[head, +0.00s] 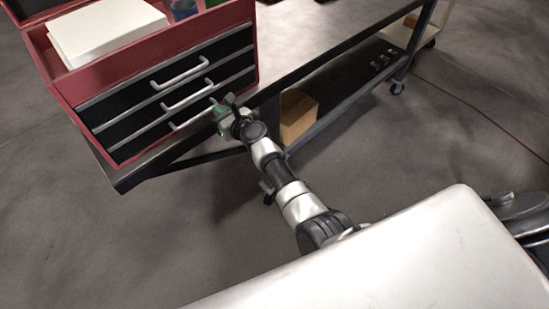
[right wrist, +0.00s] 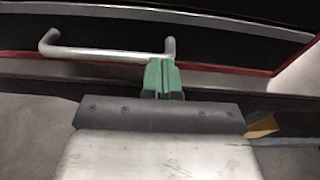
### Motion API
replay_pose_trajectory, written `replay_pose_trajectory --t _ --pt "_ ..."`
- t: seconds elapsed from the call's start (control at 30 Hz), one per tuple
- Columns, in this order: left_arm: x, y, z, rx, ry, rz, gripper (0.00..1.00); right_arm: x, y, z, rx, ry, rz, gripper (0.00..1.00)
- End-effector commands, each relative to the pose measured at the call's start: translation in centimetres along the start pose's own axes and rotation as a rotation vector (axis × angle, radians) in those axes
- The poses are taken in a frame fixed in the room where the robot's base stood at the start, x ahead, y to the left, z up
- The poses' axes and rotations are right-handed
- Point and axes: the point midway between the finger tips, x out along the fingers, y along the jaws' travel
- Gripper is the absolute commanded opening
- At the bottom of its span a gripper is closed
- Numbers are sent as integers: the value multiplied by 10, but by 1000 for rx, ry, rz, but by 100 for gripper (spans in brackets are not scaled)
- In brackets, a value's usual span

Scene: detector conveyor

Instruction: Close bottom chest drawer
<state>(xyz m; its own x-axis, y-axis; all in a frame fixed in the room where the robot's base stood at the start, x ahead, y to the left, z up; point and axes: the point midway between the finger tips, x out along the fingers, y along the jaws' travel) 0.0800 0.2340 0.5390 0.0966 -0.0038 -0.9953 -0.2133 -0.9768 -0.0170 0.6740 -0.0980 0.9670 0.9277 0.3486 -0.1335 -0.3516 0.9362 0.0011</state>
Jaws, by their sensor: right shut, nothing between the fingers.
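The red chest (head: 70,88) stands on the bench at upper left, with three black drawers and silver bar handles. The bottom drawer (head: 142,136) is the lowest one, and its front looks about flush with the drawers above. Its handle (head: 193,115) also shows in the right wrist view (right wrist: 105,54). My right gripper (head: 217,109) is at the right end of this handle. In the right wrist view its green fingers (right wrist: 162,72) are together and empty, overlapping the handle's right post; I cannot tell if they touch it. My left gripper is not in view.
The dark bench (head: 315,27) runs to the upper right, with a cardboard box (head: 297,117) on its lower shelf. A white box (head: 108,32) lies in the chest's open top. A red cable (head: 480,115) crosses the floor at right. Floor in front of the bench is clear.

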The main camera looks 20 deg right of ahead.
Motion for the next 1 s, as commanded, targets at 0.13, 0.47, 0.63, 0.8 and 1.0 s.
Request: replay_pose_trajectory --t 0.13,0.47,0.63,0.8,1.0 --pt "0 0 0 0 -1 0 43 2 -1 9 -2 -15 -3 0" --pt "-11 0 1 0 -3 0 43 -18 -1 10 -2 -13 -3 0" --pt "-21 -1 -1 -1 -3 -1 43 -55 0 7 -1 -9 -4 0" --pt "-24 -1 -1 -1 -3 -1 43 -88 0 4 -1 -6 -4 0" --pt "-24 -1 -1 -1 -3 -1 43 -109 0 2 0 -5 -2 0"
